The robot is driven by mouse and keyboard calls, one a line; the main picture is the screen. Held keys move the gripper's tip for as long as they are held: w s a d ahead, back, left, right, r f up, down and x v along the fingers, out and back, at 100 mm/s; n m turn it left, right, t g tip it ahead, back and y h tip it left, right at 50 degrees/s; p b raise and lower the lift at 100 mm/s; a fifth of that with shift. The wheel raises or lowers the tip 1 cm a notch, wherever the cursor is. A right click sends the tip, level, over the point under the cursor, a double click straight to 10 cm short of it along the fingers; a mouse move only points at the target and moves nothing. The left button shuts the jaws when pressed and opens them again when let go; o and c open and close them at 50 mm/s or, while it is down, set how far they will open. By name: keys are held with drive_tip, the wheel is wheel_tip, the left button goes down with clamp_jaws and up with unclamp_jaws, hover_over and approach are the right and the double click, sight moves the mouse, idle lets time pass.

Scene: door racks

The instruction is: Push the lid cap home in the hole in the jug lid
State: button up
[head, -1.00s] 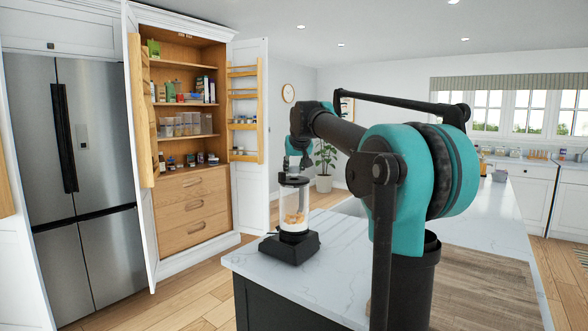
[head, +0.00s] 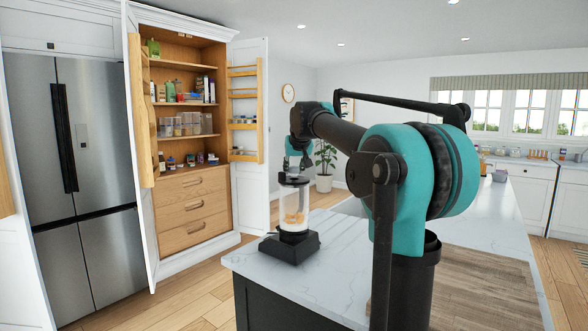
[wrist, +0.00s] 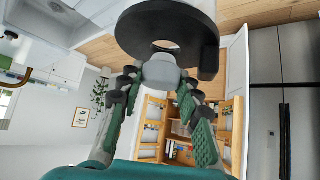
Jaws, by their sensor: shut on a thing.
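The clear jug (head: 295,207) stands upright on its black base on the island counter, with orange pieces inside. Its dark jug lid (head: 294,181) is on top and fills the top of the wrist view (wrist: 168,22). A pale opening, the hole (wrist: 166,44), shows in the lid. The grey lid cap (wrist: 160,72) is between the fingers of my gripper (wrist: 160,82), which is shut on it. The cap overlaps the near edge of the hole in this view; I cannot tell how deep it sits. In the head view my gripper (head: 293,163) is directly above the lid, and the cap is too small to make out.
The white marble counter (head: 335,275) is clear around the base, and its left edge is close to the jug. A wooden board (head: 480,290) lies at the right. An open pantry cupboard (head: 190,130) with shelves and a steel fridge (head: 75,170) stand beyond at the left.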

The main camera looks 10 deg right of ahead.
drive_tip(key=shift+f, duration=0.8)
drive_tip(key=o, duration=0.9)
drive_tip(key=shift+c, duration=0.2)
drive_tip(key=v, duration=1.2)
